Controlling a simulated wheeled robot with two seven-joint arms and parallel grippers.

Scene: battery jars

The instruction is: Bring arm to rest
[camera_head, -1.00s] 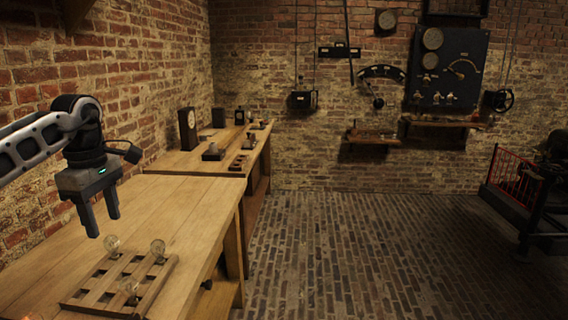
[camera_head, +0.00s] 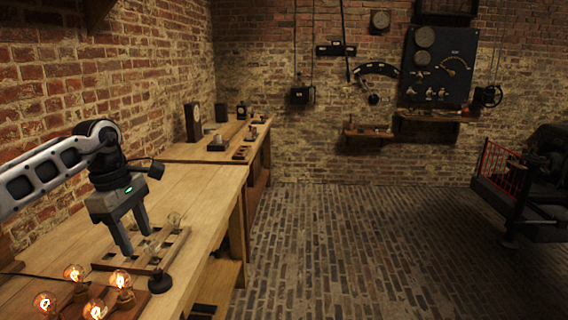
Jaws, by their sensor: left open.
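My left gripper (camera_head: 134,241) comes in from the left with its jaws open and pointing down. Its fingers overlap the wooden slatted rack (camera_head: 172,252) on the near workbench. I see nothing between the fingers. I cannot tell how far above the rack the fingertips are. A clear unlit bulb (camera_head: 173,219) stands at the far side of the rack; other glass near the fingers is hard to make out. My right gripper does not show.
Several lit bulbs (camera_head: 73,272) stand on a dark wooden base at the front left of the bench (camera_head: 203,190). A dark round knob (camera_head: 159,281) sits beside it. A farther bench carries small instruments. The brick floor (camera_head: 340,250) to the right is clear.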

